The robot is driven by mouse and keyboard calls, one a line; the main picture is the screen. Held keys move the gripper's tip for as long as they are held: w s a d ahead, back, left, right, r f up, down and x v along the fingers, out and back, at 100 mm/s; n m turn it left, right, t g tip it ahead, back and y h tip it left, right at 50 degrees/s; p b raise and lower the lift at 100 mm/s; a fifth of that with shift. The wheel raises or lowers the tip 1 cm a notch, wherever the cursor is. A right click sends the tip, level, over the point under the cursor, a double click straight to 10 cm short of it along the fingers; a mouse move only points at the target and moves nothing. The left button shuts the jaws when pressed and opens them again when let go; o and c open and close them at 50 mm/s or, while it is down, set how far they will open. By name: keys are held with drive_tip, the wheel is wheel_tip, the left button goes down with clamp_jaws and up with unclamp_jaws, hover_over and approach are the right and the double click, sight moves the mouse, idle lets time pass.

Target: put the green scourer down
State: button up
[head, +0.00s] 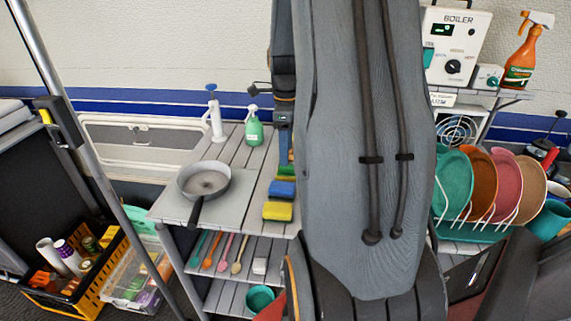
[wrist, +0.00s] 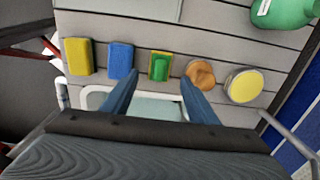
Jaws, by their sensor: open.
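The green scourer (wrist: 160,66) lies on the grey slatted worktop (wrist: 213,52) in a row of cleaning pads. It shows a yellow part on its upper face. My gripper (wrist: 158,82) is open and empty. In the wrist view its two blue fingers appear on either side of the scourer, just below it in the picture. I see no finger touching it, and the height gap is hard to tell. In the head view the scourer (head: 286,170) is partly hidden beside my arm, and my fingertips cannot be made out.
A blue sponge (wrist: 121,60) and a yellow sponge (wrist: 78,57) lie left of the scourer. A brown round pad (wrist: 200,73) and a yellow round pad (wrist: 244,85) lie right. A green bottle (wrist: 285,11) and a frying pan (head: 204,181) stand on the worktop.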

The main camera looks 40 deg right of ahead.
wheel_tip(320, 180, up, 5)
drive_tip(key=s+a+f+n, duration=0.2)
drive_tip(key=s+a+n, duration=0.1)
drive_tip(key=a+n, duration=0.6)
drive_tip(key=s+a+f+n, duration=0.2)
drive_tip(key=s+a+n, duration=0.1)
drive_tip(key=a+n, duration=0.6)
drive_tip(key=s+a+f+n, duration=0.2)
drive_tip(key=s+a+n, duration=0.1)
drive_tip(key=a+n, duration=0.7)
drive_tip(key=shift+s+a+t+b, duration=0.15)
drive_tip(key=shift+a+t+b, duration=0.05)
drive_tip(key=shift+t+b, duration=0.2)
